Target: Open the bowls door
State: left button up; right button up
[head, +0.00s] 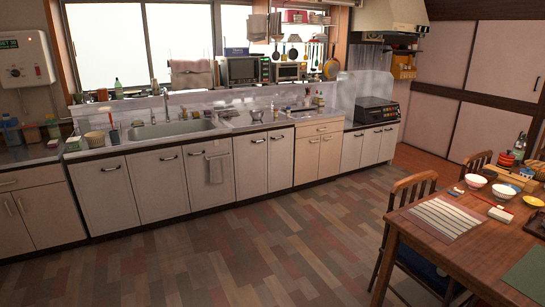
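A row of shut cabinet doors runs under the kitchen counter (232,128). From the left there is a beige pair (38,212), then white doors (105,195), one with a towel (215,168) on it. Further right are a beige pair (318,158) below a drawer and several white doors (370,148). Most have dark handles near the top edge. I cannot tell which one is the bowls door, and no bowls show inside any cabinet. Neither of my grippers is in view.
The wooden floor (220,250) before the cabinets is clear. A dining table (420,233) with bowls (476,181) and chairs (405,195) stands at the right. A sink (170,129), a stove (375,110) and a microwave (240,71) are along the wall.

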aim_at(250, 151)
jog(key=i, duration=4.1)
